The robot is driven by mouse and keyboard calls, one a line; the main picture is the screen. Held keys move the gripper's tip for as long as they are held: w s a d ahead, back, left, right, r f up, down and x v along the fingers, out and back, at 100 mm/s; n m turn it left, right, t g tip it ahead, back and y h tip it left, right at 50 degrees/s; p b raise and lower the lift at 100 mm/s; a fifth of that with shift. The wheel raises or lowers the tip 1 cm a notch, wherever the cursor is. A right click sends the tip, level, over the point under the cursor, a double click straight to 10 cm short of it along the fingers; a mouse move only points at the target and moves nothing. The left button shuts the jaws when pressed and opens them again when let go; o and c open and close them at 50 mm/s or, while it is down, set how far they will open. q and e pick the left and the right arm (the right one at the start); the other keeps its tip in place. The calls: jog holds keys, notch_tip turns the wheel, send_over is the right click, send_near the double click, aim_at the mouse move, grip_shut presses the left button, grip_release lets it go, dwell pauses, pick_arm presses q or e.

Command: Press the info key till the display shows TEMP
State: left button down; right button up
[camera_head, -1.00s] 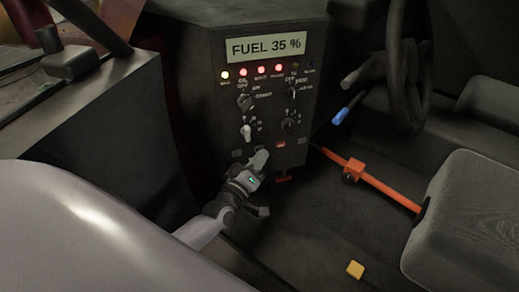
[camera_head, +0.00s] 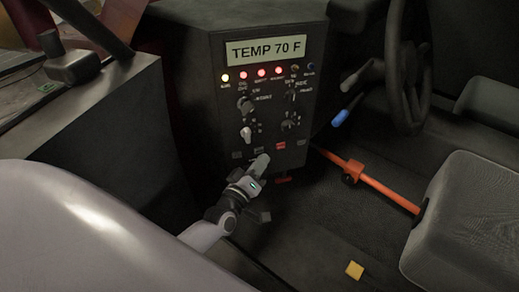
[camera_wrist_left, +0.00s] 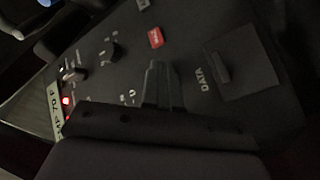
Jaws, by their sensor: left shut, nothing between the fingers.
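The display (camera_head: 265,51) on the dark control panel (camera_head: 215,100) reads "TEMP 70 F" in the head view. A row of small dark keys sits low on the panel, with one lit red key (camera_head: 280,146) at its right. My left gripper (camera_head: 262,160) is shut and empty, with its fingertips just below that row, near the panel face. In the left wrist view its fingers (camera_wrist_left: 160,85) point at the panel, beside the red key (camera_wrist_left: 156,38). I cannot tell whether they touch a key. The info key's label is not readable. My right gripper is not in view.
Knobs (camera_head: 245,104) and lit lamps (camera_head: 261,72) fill the panel above the keys. An orange bar (camera_head: 385,192) runs along the floor at the right, by a grey seat (camera_head: 470,215). A steering wheel (camera_head: 400,70) stands at the upper right. A yellow block (camera_head: 354,270) lies on the floor.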

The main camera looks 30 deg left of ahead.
pick_arm(q)
jog(key=shift+s+d, duration=0.1)
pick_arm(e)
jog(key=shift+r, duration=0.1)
pick_arm(q)
jog(key=s+d+p, duration=0.2)
jog(key=s+d, duration=0.1)
jog(key=shift+s+d, duration=0.15)
jog(key=shift+d, duration=0.1)
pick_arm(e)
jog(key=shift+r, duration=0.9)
